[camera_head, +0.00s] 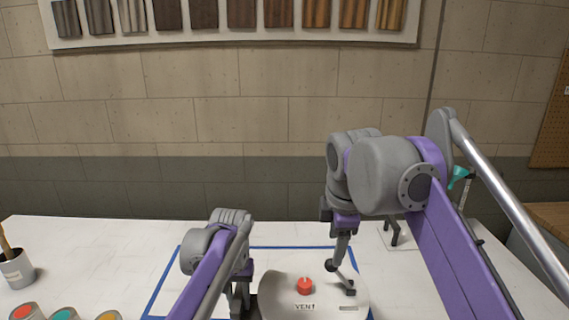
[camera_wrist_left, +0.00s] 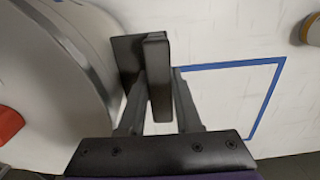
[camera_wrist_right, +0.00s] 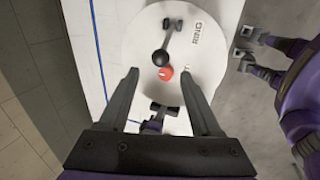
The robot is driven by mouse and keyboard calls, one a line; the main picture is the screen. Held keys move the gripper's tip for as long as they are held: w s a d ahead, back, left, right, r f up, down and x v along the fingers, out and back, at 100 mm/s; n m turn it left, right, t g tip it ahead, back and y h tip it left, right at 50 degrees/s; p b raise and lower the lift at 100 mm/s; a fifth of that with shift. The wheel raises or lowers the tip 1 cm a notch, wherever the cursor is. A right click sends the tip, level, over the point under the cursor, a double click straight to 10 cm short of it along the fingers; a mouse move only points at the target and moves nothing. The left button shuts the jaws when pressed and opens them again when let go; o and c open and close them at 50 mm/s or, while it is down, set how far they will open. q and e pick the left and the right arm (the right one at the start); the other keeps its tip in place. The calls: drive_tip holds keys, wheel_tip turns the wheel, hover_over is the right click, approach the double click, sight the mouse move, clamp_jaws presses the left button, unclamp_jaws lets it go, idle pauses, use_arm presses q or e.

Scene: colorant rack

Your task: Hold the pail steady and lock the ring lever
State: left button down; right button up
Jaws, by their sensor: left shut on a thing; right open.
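The pail's pale round lid (camera_head: 275,296) is at the bottom centre of the head view, with a red cap (camera_head: 304,286) and a "VENT" label. The dark ring lever (camera_wrist_right: 168,38) with its ball end is on the lid's right side in the head view; it appears raised. My left gripper (camera_head: 240,300) is beside the pail's left side. In the left wrist view its jaws (camera_wrist_left: 145,75) are shut against the pail's edge (camera_wrist_left: 88,62); the gripped part is hidden. My right gripper (camera_wrist_right: 158,75) is open above the lid, near the lever's ball end, not holding it.
Blue tape (camera_head: 165,280) outlines an area around the pail. Several coloured cans (camera_head: 64,314) and a brush cup (camera_head: 17,270) stand at the left. A small stand on a white plate (camera_head: 400,241) is behind my right arm. The back-left tabletop is clear.

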sight(331, 266)
drive_tip(key=x, duration=0.9)
drive_tip(key=shift+f, duration=0.2)
clamp_jaws()
drive_tip(key=shift+r, duration=0.1)
idle(0.6)
drive_tip(key=shift+d+r, duration=0.25)
drive_tip(key=shift+d, duration=0.25)
drive_tip(key=shift+d+r, duration=0.2)
drive_tip(key=shift+d, duration=0.4)
drive_tip(key=shift+d+r, duration=0.3)
drive_tip(key=shift+d, duration=0.6)
